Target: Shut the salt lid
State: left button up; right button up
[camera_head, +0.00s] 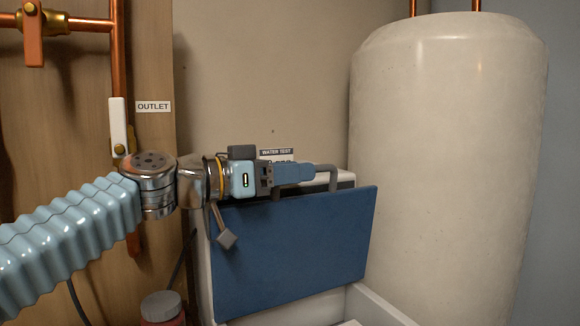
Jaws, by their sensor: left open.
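The salt lid seems to be the large flat blue panel (290,255). It stands raised and steeply tilted on the white cabinet (375,305), whose open top shows below it. My left gripper (305,174) is at the lid's upper edge, its arm coming in from the left. It is open. A grey bent bar (327,169) shows at its tip; I cannot tell whether this is a finger or a handle. Whether the gripper touches the lid is also unclear. My right gripper is not in view.
A large pale tank (445,160) stands close on the right. Copper pipes (118,60) and a white-handled valve (118,128) by an OUTLET label (153,107) are on the left wall.

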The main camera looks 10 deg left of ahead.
pick_arm(q)
grip_shut()
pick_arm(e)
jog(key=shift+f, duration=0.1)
pick_arm(q)
jog(key=s+d+f+m+b, duration=0.3)
jog(key=s+d+b, duration=0.1)
jog(key=s+b, duration=0.2)
jog(key=s+d+f+m+b, duration=0.3)
jog(key=s+m+b, duration=0.1)
jog(key=b, duration=0.5)
jog(key=shift+s+d+f, duration=0.35)
jog(key=shift+s, duration=0.5)
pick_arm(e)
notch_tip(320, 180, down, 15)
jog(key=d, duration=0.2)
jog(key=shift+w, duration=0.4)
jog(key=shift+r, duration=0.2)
pick_arm(q)
grip_release()
